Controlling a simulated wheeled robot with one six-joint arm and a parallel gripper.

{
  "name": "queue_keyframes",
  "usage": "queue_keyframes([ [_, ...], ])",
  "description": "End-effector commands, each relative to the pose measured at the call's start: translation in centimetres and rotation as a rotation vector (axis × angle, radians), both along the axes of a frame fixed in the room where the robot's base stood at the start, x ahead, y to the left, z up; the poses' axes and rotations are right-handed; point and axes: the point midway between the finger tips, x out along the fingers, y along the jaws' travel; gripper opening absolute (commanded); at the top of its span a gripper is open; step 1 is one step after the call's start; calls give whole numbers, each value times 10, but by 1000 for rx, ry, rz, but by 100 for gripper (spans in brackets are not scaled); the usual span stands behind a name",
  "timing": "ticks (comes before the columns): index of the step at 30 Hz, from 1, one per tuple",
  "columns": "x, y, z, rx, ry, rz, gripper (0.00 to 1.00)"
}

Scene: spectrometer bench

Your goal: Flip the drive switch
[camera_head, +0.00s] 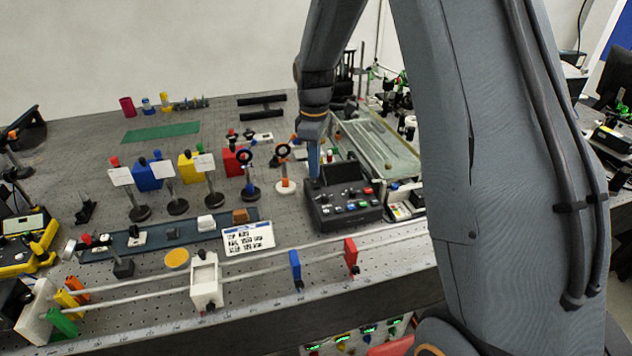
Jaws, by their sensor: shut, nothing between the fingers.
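A black control box (323,219) with a dark sloped screen and several coloured knobs and buttons stands right of the bench's middle. Which of these small controls is the drive switch is too small to tell. My gripper (314,174) comes down from above, its blue fingers shut and empty. Its tips are at the box's back left corner, left of the dark screen. Whether they touch the box cannot be told from this view.
A glass-topped tray (385,147) lies behind and right of the box. A rail (130,297) with coloured blocks runs along the front edge.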

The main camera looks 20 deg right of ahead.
Motion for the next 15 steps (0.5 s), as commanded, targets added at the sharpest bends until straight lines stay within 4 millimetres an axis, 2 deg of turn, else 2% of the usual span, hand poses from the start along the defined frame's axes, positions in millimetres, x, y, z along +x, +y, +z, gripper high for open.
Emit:
queue_keyframes([
  [15, 0, 0, 40, 0, 0, 0, 0],
])
